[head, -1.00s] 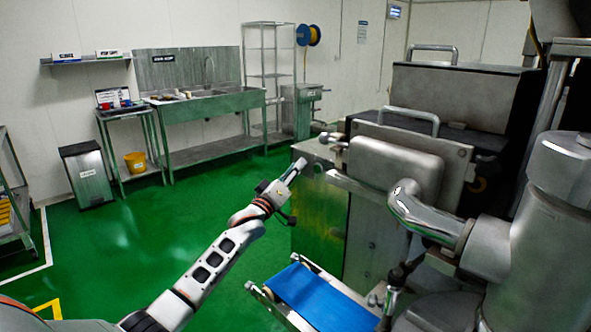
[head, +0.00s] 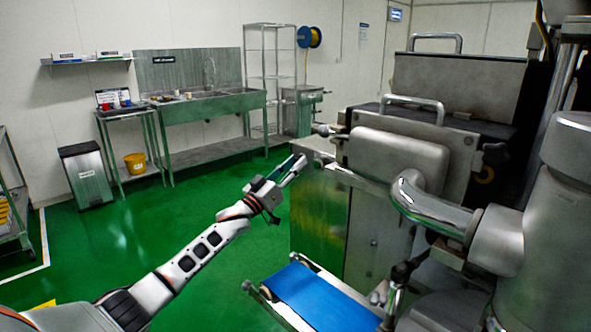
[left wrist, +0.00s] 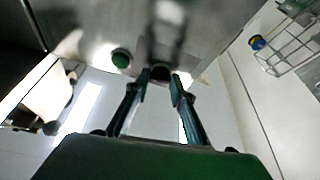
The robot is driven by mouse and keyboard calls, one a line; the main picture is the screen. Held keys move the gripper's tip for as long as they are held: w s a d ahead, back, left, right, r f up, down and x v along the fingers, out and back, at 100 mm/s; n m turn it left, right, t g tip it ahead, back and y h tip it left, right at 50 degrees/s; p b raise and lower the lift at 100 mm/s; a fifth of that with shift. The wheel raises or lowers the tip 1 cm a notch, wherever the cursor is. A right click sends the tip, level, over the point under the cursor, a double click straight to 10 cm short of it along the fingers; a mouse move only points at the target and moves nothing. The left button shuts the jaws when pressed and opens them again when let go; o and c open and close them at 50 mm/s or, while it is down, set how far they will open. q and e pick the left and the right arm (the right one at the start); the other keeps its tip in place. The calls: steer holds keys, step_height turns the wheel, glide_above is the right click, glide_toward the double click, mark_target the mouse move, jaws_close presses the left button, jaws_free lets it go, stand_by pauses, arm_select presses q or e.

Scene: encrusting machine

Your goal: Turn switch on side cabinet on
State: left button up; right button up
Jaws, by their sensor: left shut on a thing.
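The side cabinet (head: 318,222) is a metal box at the machine's left end. Its panel (left wrist: 205,20) fills the top of the left wrist view. On it are a green round button (left wrist: 121,59) and a dark round switch knob (left wrist: 160,73). My left gripper (head: 299,162) reaches the cabinet's upper left edge in the head view. In the left wrist view its fingertips (left wrist: 159,84) stand on both sides of the dark knob, shut on it. The knob's marks and angle cannot be read. My right gripper is not in view.
The large metal machine (head: 400,160) and its curved chrome pipe (head: 425,212) stand right of the cabinet. A blue conveyor belt (head: 315,298) lies below, in front. The green floor (head: 130,235) to the left is clear. A sink bench (head: 215,108) stands behind.

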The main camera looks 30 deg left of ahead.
arm_select(q)
steer(key=shift+w+a+m+g+h+b, duration=0.1)
steer(key=shift+m+g+h+b, duration=0.85)
steer(key=shift+m, duration=1.75)
steer(key=shift+s+a+m+g+h+b, duration=0.15)
steer(key=shift+m+g+h+b, duration=0.45)
steer(key=shift+m+h, duration=1.4)
steer(key=shift+w+a+m+g+h+b, duration=0.15)
steer(key=shift+m+g+h+b, duration=0.55)
steer(key=shift+m, duration=2.7)
steer(key=shift+r+g+y, duration=0.1)
steer(key=shift+g+y, duration=0.15)
steer(key=shift+m, duration=0.3)
steer(key=o, duration=1.1)
